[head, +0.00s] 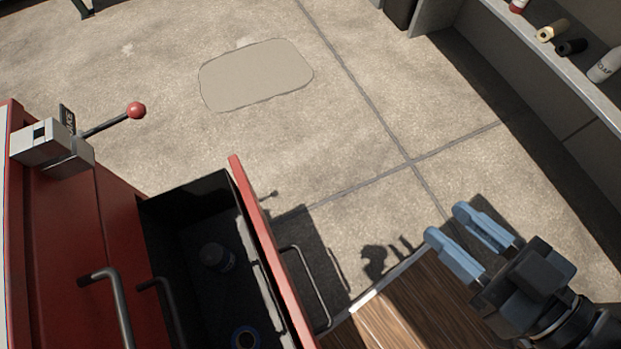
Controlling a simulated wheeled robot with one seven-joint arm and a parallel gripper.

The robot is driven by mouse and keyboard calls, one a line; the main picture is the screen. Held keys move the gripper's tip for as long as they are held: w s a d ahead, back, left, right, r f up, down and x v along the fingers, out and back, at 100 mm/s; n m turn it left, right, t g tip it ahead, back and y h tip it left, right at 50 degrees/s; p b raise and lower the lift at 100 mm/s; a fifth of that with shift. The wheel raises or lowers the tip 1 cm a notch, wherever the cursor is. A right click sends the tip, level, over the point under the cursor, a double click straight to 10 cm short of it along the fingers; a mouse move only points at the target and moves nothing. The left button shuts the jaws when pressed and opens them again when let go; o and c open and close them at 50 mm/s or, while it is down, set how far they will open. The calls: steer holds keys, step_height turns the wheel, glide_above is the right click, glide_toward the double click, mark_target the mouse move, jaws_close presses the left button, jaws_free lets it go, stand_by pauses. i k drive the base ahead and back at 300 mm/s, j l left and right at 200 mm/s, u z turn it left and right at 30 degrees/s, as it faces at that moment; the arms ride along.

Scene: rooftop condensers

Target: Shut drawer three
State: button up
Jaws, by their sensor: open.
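A red cabinet (60,225) stands at the left. One of its drawers (272,250) is pulled out, with a red front and a dark bar handle (310,288) on its outer face. I see no number on it, so I cannot tell whether it is drawer three. Inside the dark drawer are a dark round item (217,257) and a blue ring-shaped item (246,338). My gripper (450,232), with blue fingers, is open and empty at the lower right. It is to the right of the drawer front and apart from it.
A lever with a red knob (136,110) sticks out from a grey box on the cabinet. A wooden surface (415,312) lies below my gripper. A shelf (545,62) with bottles and rolls is at the upper right. The concrete floor (330,130) is clear, with a flat patch (255,76).

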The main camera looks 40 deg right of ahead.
mark_target(261, 292)
steer(key=i+l+u, duration=0.2)
steer(key=l, duration=0.25)
steer(key=i+l+u, duration=0.2)
steer(key=l, duration=0.25)
steer(key=l+u, duration=0.2)
steer(key=l, duration=0.25)
steer(key=l+u, duration=0.2)
steer(key=l, duration=0.3)
steer(key=u, duration=1.35)
